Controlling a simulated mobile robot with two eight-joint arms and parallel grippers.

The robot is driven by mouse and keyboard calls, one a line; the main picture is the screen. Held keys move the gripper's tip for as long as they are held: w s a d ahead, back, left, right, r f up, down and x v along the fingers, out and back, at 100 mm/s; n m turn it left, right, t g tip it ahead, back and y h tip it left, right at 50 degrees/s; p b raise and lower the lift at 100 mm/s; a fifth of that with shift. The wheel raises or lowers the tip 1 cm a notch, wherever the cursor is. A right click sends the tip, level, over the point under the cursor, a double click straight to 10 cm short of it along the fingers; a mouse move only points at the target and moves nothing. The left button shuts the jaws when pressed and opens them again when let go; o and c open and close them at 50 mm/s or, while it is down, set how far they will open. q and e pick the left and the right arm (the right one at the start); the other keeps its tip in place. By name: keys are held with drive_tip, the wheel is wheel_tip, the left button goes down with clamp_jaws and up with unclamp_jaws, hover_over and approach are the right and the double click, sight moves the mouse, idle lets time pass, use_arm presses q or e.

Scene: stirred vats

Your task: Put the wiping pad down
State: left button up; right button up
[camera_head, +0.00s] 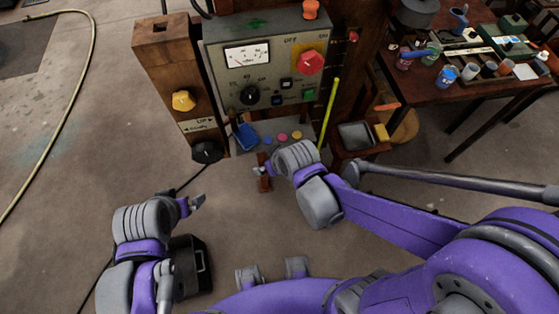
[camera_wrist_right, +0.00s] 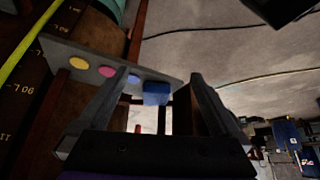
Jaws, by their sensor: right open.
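A blue block (camera_head: 245,137), which looks like the wiping pad, is at the left end of the small grey shelf (camera_head: 271,127) below the control panel. In the right wrist view the blue block (camera_wrist_right: 157,93) shows between my right fingers, beyond them; no contact is visible. My right gripper (camera_head: 261,171) is open and empty in front of the shelf, also seen in its wrist view (camera_wrist_right: 160,74). My left gripper (camera_head: 197,202) is lower left, over open floor, away from the block; its finger gap cannot be made out.
Coloured discs lie along the shelf (camera_wrist_right: 94,61). The control panel (camera_head: 268,68) with knobs and a gauge stands behind it. A grey tray (camera_head: 356,135) and a yellow block (camera_head: 381,132) are to the right. A cluttered table (camera_head: 440,83) is at upper right. The left floor is mostly clear.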

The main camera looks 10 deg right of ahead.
drive_tip(key=s+d+r+m+h, duration=0.2)
drive_tip(key=s+d+r+m, duration=0.2)
drive_tip(key=s+d+r, duration=0.3)
drive_tip(key=s+d, duration=0.2)
drive_tip(key=d, duration=0.3)
drive_tip(key=shift+s+d+r+m, duration=0.2)
drive_tip(key=shift+s+m, duration=0.2)
